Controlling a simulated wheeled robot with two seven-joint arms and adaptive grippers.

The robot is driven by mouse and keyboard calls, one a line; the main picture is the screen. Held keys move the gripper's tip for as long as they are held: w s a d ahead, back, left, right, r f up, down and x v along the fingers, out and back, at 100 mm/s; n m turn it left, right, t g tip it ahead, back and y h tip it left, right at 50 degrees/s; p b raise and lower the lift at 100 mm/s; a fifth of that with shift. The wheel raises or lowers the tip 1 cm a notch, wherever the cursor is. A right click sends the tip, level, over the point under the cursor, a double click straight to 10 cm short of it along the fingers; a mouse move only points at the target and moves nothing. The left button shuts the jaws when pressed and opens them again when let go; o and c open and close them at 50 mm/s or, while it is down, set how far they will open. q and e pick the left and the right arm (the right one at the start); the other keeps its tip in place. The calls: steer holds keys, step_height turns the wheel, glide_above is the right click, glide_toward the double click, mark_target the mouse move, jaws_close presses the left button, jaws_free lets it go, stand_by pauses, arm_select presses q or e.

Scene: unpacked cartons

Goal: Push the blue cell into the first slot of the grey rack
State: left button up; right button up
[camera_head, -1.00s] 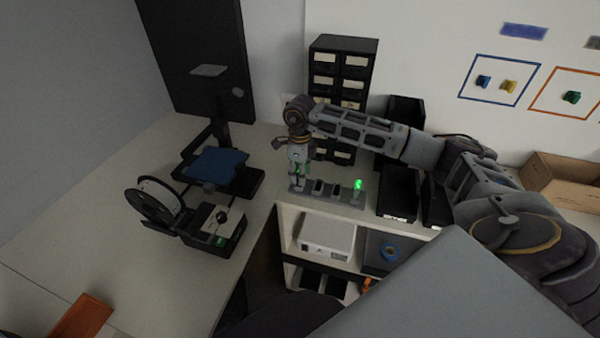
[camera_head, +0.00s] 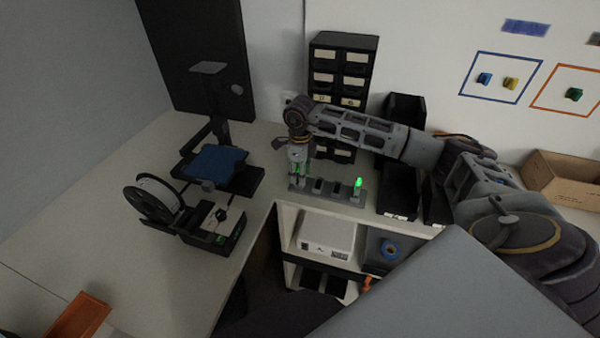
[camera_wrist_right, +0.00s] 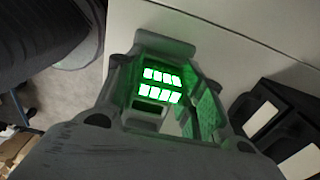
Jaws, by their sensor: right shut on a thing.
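The grey rack (camera_head: 346,197) lies on the white counter, with dark slots along its top and a bright green light at its right end. My right gripper (camera_head: 300,173) points down over the rack's left end. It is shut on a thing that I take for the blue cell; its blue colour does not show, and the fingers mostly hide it. In the right wrist view, green light fills the space between the fingers, around bright lit panels. I cannot tell how deep the cell sits in the slot. My left gripper is not in view.
A black drawer cabinet (camera_head: 343,62) stands behind the rack. Black bins (camera_head: 398,190) stand to its right. A 3D printer with a blue bed (camera_head: 212,163) is on the left bench. A white box (camera_head: 326,235) sits on the shelf below. An open carton (camera_head: 560,180) is far right.

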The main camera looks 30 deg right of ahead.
steer(key=o, duration=1.4)
steer(key=shift+c, duration=0.2)
steer(key=shift+r, duration=0.15)
step_height(320, 180, up, 12)
